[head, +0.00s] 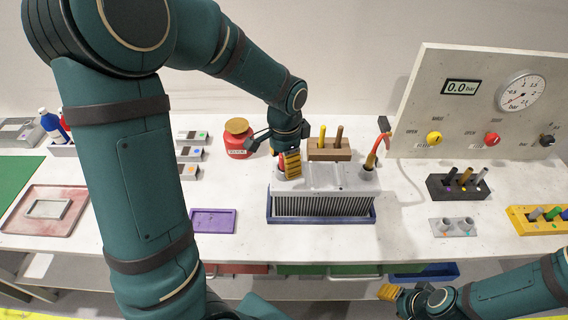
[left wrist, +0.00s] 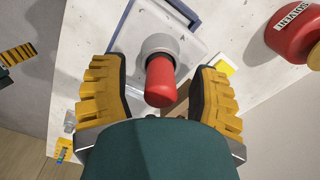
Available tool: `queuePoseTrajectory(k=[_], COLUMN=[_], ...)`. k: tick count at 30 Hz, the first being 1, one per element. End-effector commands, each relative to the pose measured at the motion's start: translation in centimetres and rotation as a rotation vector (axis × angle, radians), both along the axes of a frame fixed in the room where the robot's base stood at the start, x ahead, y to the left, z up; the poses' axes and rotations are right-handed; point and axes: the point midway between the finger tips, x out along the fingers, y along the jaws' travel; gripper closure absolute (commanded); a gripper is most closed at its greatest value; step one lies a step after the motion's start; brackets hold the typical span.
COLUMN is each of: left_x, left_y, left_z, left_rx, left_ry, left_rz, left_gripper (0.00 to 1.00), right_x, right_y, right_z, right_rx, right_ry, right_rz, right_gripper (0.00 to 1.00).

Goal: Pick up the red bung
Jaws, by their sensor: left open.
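The red bung (left wrist: 160,82) stands in a round grey port (left wrist: 156,44) on the finned grey block (head: 325,178). In the left wrist view it lies between the two yellow ridged fingers of my left gripper (left wrist: 160,98), with a gap on both sides. My left gripper (head: 289,164) is open, over the block's left port in the head view, where its fingers mostly hide the bung. My right gripper (head: 388,292) is low at the front right, apart from the block; its jaw opening is unclear.
The block sits in a blue tray (head: 320,219). A red jar (head: 238,143) stands behind left, a wooden rack (head: 329,151) behind. A gauge panel (head: 480,100) stands at right. A purple tray (head: 213,220) lies front left.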

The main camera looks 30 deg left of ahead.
Motion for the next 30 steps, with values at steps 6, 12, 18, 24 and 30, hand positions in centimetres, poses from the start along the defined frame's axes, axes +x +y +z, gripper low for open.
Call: queuePoseTrajectory(k=[6,12,18,24,30], left_x=[0.0,0.0,0.0,0.1,0.1], left_y=[0.0,0.0,0.0,0.0,0.0], left_z=[0.0,0.0,0.0,1.5,5.4], left_rx=[0.0,-0.001,-0.001,0.0,0.0], left_ry=[0.0,-0.001,-0.001,-0.004,-0.006], left_rz=[0.0,0.0,0.0,0.0,0.001], left_gripper=[0.93,1.0,1.0,1.0,1.0], right_x=[0.0,0.0,0.0,0.1,0.3], right_y=[0.0,0.0,0.0,0.0,-0.1], right_z=[0.0,0.0,0.0,0.3,1.0], right_rx=[0.0,0.0,0.0,0.0,-0.002], right_ry=[0.0,0.0,-0.001,-0.002,-0.007], right_rz=[0.0,0.0,0.0,-0.002,-0.005], right_gripper=[0.53,0.53,0.53,0.53,0.53])
